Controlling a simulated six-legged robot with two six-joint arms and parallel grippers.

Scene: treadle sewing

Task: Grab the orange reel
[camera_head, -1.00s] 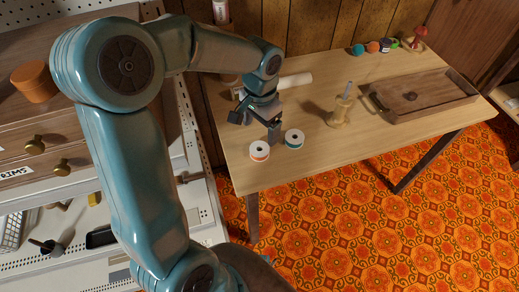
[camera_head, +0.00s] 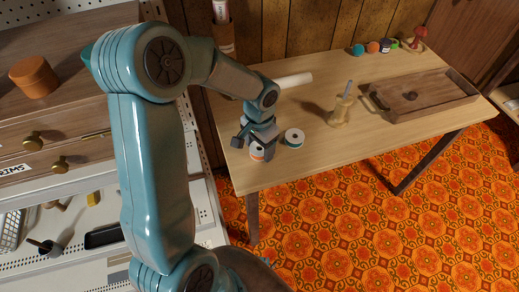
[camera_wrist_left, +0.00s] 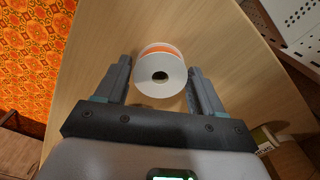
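The orange reel (camera_head: 257,154) is a white-flanged spool with an orange band, standing near the front left of the table. In the head view it is partly hidden by my left gripper (camera_head: 262,146). In the left wrist view the orange reel (camera_wrist_left: 173,50) lies between the two fingers of my left gripper (camera_wrist_left: 159,74). The fingers are open, one on each side, with a visible gap to the reel. My right gripper is not in view.
The table's front edge is near.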

